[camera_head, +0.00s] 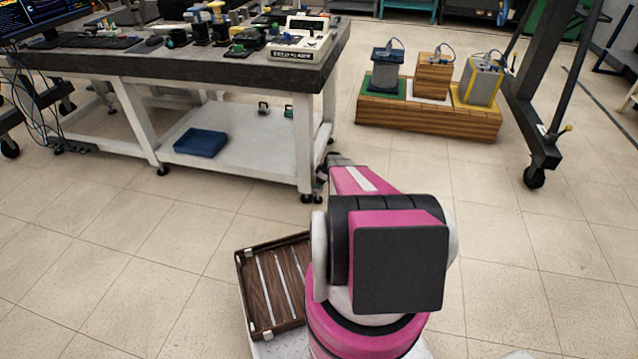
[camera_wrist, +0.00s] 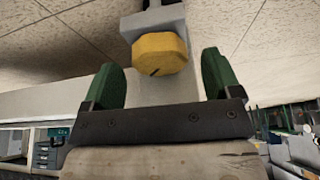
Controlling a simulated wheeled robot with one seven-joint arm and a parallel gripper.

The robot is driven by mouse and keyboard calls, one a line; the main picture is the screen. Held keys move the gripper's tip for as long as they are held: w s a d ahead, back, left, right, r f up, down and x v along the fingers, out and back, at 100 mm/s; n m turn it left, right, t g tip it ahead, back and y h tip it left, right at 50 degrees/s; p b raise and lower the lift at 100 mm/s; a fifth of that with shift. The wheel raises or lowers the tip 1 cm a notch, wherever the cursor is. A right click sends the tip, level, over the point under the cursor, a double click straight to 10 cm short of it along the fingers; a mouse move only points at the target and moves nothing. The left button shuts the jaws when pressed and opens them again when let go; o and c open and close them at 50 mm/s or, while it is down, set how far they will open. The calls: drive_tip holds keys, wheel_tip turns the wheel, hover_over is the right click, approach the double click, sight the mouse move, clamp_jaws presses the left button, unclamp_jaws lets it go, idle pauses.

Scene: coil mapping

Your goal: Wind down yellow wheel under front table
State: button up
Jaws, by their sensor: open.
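The front table (camera_head: 200,75) stands at upper left in the head view, with a dark top and a white frame. The yellow wheel (camera_wrist: 156,50) shows in the wrist view as a faceted yellow knob on a pale post, with a small dark mark on its face. In the head view I cannot make it out; my arm covers part of the area by the table's near right leg. My gripper (camera_wrist: 160,66) has two green fingers, spread apart. The wheel appears between and beyond the fingertips, with visible gaps on both sides. I cannot tell the remaining distance in depth.
A blue tray (camera_head: 200,142) lies on the table's lower shelf (camera_head: 255,150). A wooden platform (camera_head: 428,118) with several coil units stands at upper right, beside a dark wheeled frame (camera_head: 530,120). A brown slatted tray (camera_head: 275,285) lies beside my arm.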

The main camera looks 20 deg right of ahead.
drive_tip(key=shift+w+a+f, duration=0.2)
drive_tip(key=shift+f, duration=0.45)
drive_tip(key=shift+c, duration=0.4)
drive_tip(key=c, duration=0.9)
drive_tip(key=shift+o, duration=0.2)
drive_tip(key=shift+m+t, duration=0.3)
drive_tip(key=shift+m, duration=0.5)
drive_tip(key=o, duration=0.9)
drive_tip(key=shift+o, duration=0.2)
drive_tip(key=v, duration=1.1)
drive_tip(key=shift+a, duration=0.25)
